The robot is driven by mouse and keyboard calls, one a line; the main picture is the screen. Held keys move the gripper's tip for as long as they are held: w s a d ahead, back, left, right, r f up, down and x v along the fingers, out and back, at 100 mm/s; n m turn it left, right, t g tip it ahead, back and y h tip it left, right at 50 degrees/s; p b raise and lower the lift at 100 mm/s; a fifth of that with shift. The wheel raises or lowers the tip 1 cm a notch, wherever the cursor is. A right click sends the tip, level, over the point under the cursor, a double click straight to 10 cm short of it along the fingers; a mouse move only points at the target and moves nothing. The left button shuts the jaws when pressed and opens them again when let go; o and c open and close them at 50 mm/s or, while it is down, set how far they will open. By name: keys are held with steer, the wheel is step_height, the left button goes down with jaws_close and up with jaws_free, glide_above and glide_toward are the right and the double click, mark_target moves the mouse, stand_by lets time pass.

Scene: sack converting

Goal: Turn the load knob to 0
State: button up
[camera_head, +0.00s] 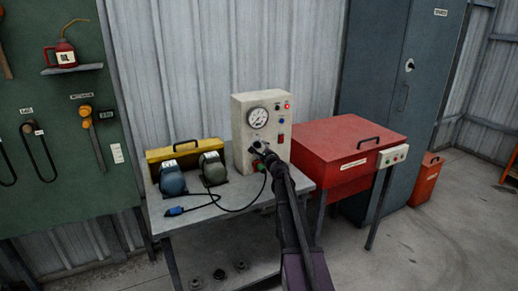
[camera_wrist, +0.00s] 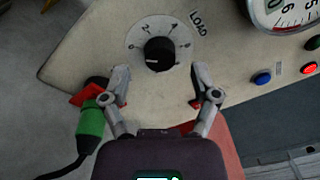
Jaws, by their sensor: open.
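The load knob (camera_wrist: 159,54) is a round black knob on a pale numbered dial, beside the printed LOAD label (camera_wrist: 198,22) in the wrist view. A faint light mark shows on its lower left, but I cannot tell surely which number it points to. My gripper (camera_wrist: 160,73) is open, its two fingers apart on either side and just below the knob, with nothing between the tips. In the head view my gripper (camera_head: 259,152) is at the lower front of the cream control box (camera_head: 243,105), where it hides the knob.
The box carries a round gauge (camera_head: 257,117), a lit red lamp (camera_head: 287,105) and a blue button (camera_wrist: 262,79). A green plug (camera_wrist: 91,122) with a black cable sits left of my fingers. Two motors (camera_head: 212,169) and a red chest (camera_head: 330,145) flank the box.

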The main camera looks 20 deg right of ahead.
steer(key=s, duration=1)
steer(key=shift+a, duration=0.25)
steer(key=s+a+f+n+g+y, duration=0.1)
steer(key=a+f+n+g+y, duration=0.2)
steer(key=a, duration=0.4)
steer(key=s+a+f+n+y, duration=0.1)
steer(key=s+a+n+y, duration=0.1)
steer(key=a+n, duration=0.45)
steer(key=s+a+f+n+g, duration=1.1)
steer(key=s+a+f+n, duration=0.15)
steer(key=s+a, duration=0.35)
steer(key=s+d+f+n+g+h, duration=0.2)
steer(key=s+n+g+h, duration=0.15)
steer(key=s, duration=0.65)
step_height(320, 180, up, 14)
steer(key=p, duration=1.4)
steer(key=shift+r+g+h+p, duration=0.2)
steer(key=shift+g+h+p, duration=0.15)
steer(key=shift+h+p, duration=0.1)
steer(key=shift+d+m, duration=0.1)
steer(key=shift+m, duration=0.15)
